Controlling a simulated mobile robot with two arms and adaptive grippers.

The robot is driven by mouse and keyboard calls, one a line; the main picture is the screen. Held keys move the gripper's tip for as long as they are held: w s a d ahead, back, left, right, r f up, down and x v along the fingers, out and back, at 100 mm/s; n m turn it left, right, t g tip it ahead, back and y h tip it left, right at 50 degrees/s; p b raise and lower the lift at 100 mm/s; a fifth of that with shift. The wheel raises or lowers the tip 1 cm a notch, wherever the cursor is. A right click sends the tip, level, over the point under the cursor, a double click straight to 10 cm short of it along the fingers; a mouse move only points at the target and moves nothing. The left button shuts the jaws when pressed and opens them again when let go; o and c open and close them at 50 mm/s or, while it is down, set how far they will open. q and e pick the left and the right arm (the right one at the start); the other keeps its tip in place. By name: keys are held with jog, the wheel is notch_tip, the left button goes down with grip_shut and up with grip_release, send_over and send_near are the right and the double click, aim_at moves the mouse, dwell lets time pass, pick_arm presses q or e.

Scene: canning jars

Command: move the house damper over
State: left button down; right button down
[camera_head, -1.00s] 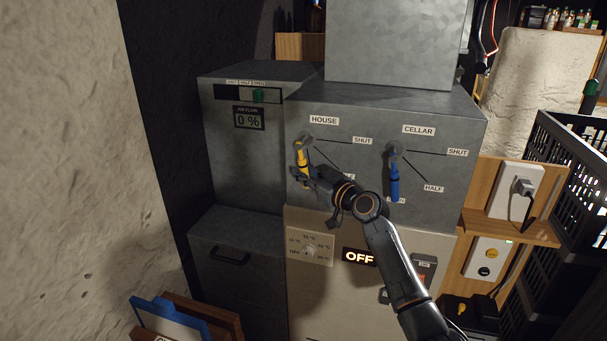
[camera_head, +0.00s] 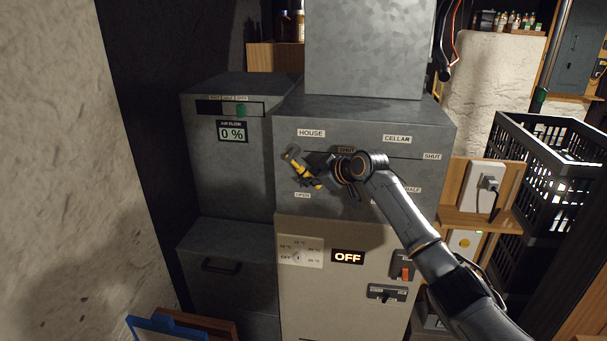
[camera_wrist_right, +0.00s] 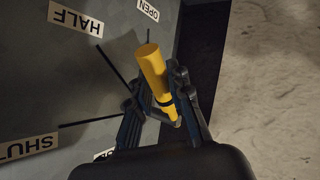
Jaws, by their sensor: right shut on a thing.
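The house damper's yellow handle (camera_head: 301,172) hangs from its pivot under the HOUSE label (camera_head: 311,133) on the grey metal box. It slants down and to the right, between the OPEN label (camera_head: 302,195) and the SHUT label (camera_head: 346,150). My right gripper (camera_head: 318,182) is shut on the handle's lower part. In the right wrist view the yellow handle (camera_wrist_right: 153,68) stands between the two fingers of my gripper (camera_wrist_right: 164,105), with the HALF label (camera_wrist_right: 76,18) close by. In the head view the house HALF label is hidden behind my gripper. My left gripper is out of view.
The CELLAR label (camera_head: 397,139) is at the right; my arm hides the blue cellar handle. Below is a cream panel with an OFF display (camera_head: 347,257). The air flow display (camera_head: 232,134) reads 0 %. A black crate (camera_head: 550,150) stands at the right.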

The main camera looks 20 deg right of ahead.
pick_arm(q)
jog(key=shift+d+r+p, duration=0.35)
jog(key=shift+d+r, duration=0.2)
pick_arm(e)
jog(key=shift+s+d+r+h, duration=0.1)
jog(key=shift+r+h, duration=0.1)
jog(key=shift+h, duration=0.1)
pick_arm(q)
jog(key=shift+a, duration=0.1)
pick_arm(e)
jog(key=c, duration=1.2)
grip_release()
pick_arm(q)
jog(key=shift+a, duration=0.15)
pick_arm(e)
jog(key=v, duration=1.2)
